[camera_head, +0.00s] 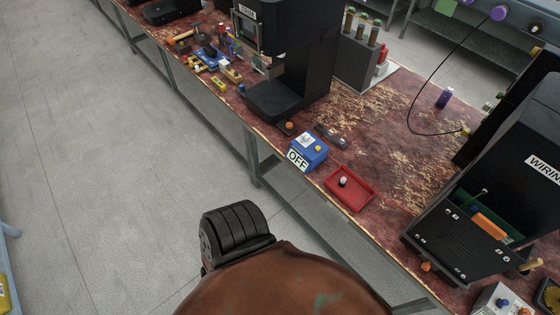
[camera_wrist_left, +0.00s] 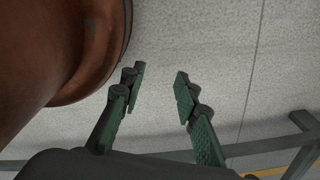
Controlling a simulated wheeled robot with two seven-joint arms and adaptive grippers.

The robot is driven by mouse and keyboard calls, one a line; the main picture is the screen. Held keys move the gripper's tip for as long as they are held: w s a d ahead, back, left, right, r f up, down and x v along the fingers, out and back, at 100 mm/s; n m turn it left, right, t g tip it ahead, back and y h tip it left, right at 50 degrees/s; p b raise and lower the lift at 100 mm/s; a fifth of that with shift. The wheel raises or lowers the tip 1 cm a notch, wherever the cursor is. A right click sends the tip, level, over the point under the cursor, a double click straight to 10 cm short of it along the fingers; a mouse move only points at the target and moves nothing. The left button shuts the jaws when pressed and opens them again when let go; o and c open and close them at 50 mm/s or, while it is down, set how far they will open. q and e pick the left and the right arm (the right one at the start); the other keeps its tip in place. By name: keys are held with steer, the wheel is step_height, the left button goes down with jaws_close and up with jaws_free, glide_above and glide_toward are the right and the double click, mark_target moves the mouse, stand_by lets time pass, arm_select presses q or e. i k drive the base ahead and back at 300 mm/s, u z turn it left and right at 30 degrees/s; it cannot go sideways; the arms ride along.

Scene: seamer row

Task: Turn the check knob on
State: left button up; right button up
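A blue box (camera_head: 307,152) sits at the near edge of the worktable, with a white "OFF" label (camera_head: 298,159) on its front. I cannot tell for certain which control is the check knob. My left gripper (camera_wrist_left: 160,75) shows only in the left wrist view. Its two green fingers are apart with nothing between them, above the grey floor and beside a brown rounded part of mine. The box is not in that view. My right gripper is in neither view.
The worn red worktable (camera_head: 385,150) runs diagonally. A red tray (camera_head: 349,188) with a small pale-topped item is right of the box. A black machine (camera_head: 290,65) stands behind it, and a "WIRIN..." machine (camera_head: 490,200) stands at right. Open floor (camera_head: 110,150) lies left.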

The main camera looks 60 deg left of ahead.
mark_target(306, 136)
steer(key=u, duration=1.5)
steer(key=i, duration=0.8)
steer(key=u, duration=0.55)
